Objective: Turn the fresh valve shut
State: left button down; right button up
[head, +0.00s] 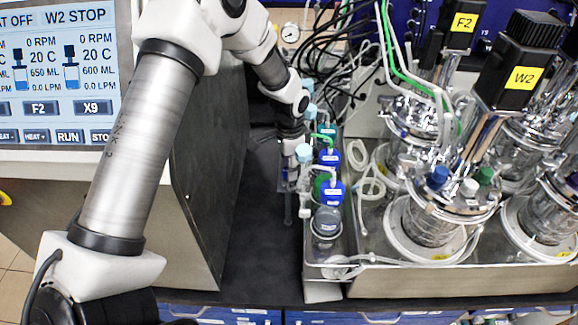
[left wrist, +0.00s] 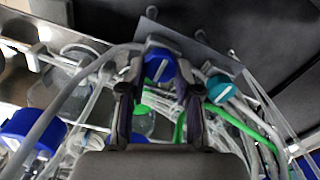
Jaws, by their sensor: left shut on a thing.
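My left gripper (left wrist: 158,85) is shut on a blue knob (left wrist: 158,65), which shows between its two fingers in the left wrist view. I take this knob for the fresh valve, but I can read no label on it. In the head view my left gripper (head: 291,160) points down beside the left edge of the bottle row. The arm and wrist hide most of the valve there, so the angle of its handle cannot be told. My right gripper is not in view.
Blue-capped bottles (head: 331,192) with tubes stand in a row just right of the gripper. Glass reactors with black motors, one labelled W2 (head: 523,78), stand further right. A control cabinet (head: 200,170) with a screen is on the left. The dark bench (head: 262,235) in front is clear.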

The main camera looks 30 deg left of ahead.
pick_arm(q)
jog(key=shift+s+f, duration=0.15)
jog(key=c, duration=0.8)
grip_release()
jog(key=shift+w+d, duration=0.1)
jog(key=shift+w, duration=0.15)
notch_tip(320, 180, up, 12)
